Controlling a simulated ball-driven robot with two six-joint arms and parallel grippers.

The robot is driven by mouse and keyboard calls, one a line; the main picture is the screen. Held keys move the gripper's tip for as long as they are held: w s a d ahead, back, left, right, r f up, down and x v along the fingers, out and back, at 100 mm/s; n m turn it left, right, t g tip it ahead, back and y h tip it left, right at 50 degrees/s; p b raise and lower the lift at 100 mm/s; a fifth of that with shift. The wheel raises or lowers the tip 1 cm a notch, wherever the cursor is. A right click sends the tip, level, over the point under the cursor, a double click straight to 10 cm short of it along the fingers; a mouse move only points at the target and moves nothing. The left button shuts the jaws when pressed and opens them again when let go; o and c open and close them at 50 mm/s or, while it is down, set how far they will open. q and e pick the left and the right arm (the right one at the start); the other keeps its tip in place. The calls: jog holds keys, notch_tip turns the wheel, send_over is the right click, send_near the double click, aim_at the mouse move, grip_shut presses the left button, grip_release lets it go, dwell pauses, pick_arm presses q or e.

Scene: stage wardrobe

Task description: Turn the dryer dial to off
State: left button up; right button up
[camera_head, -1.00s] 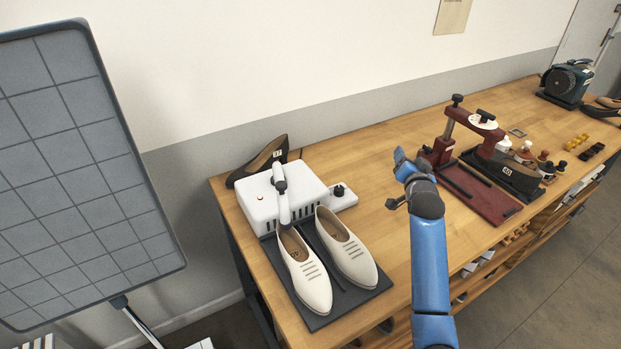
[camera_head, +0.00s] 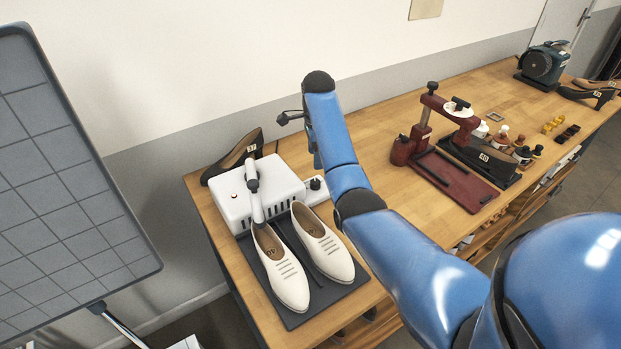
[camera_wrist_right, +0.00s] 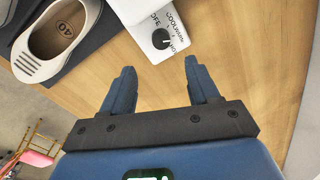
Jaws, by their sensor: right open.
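The white shoe dryer (camera_head: 262,188) stands on the workbench with a nozzle over white shoes. Its black dial (camera_head: 316,183) sits on a small white panel at its right side. In the right wrist view the dial (camera_wrist_right: 161,38) shows among the printed words OFF, COOL, WARM and HOT; its white mark seems to point right, towards HOT. My right gripper (camera_head: 316,160) hangs above the dial's side of the dryer, partly hidden by my arm. In the wrist view its two fingers (camera_wrist_right: 159,68) are apart and empty, with the dial just beyond their tips. My left gripper is not in view.
White shoes (camera_head: 283,272) rest on a dark mat (camera_head: 348,290) in front of the dryer. A dark shoe (camera_head: 235,158) lies behind it. A red press (camera_head: 455,180) stands to the right. Bare wood (camera_head: 385,130) lies between dryer and press.

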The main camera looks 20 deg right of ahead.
aim_at(315, 182)
jog(key=f, duration=1)
jog(key=shift+w+d+f+p, duration=0.1)
jog(key=shift+w+f+p, duration=0.2)
jog(key=shift+f+p, duration=0.1)
jog(key=c, duration=1)
jog(key=shift+r, duration=0.1)
jog(key=shift+c, duration=0.2)
